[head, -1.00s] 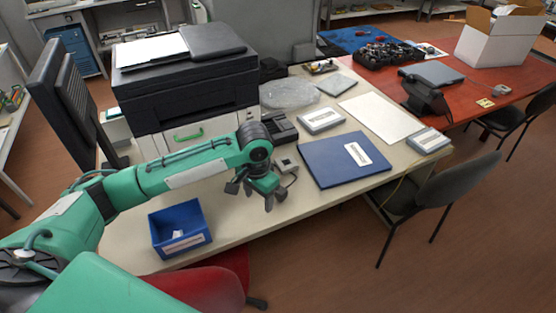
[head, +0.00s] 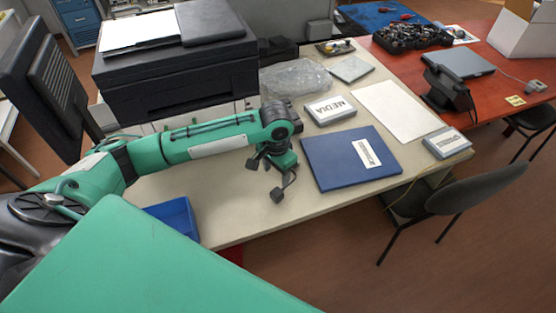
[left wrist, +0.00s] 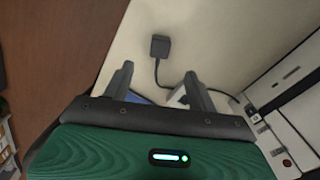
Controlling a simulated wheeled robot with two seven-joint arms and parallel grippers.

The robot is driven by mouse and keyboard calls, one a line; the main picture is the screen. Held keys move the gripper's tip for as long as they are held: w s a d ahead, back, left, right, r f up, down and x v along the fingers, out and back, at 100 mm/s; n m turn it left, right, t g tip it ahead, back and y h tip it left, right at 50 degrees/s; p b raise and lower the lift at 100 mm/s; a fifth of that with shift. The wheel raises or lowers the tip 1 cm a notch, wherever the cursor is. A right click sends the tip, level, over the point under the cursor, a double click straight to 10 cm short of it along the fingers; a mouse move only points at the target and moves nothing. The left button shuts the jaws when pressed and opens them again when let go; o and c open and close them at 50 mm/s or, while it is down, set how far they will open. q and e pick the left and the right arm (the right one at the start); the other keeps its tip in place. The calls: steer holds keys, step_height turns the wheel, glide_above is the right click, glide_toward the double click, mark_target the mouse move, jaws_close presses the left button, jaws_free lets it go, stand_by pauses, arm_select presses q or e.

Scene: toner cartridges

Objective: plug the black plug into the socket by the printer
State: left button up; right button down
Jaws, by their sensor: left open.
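The black plug (head: 277,195) lies on the pale table top near its front edge, with a dark cord running up from it. In the left wrist view the plug (left wrist: 160,46) lies beyond the fingertips, and its cord runs back between the fingers. My left gripper (left wrist: 158,72) is open and empty; in the head view its body (head: 274,163) is just above and beside the plug. A small pale box (left wrist: 177,97), perhaps the socket, shows partly behind one finger in the left wrist view; the arm hides it in the head view. My right gripper is out of view.
The printer (head: 178,75) stands behind my left arm. A blue folder (head: 330,160) lies right of the gripper, with a grey-white MEDIA box (head: 330,110) behind it. A blue bin (head: 176,216) is at the left front, partly covered by my arm. Bare table lies around the plug.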

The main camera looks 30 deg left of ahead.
mark_target(277, 192)
arm_select(q)
steer(key=f, duration=0.4)
steer(key=shift+w, duration=0.2)
step_height(277, 192, down, 5)
steer(key=shift+p, duration=0.45)
steer(key=shift+f, duration=0.55)
steer(key=c, duration=1)
steer(key=o, duration=0.3)
steer(key=c, duration=0.3)
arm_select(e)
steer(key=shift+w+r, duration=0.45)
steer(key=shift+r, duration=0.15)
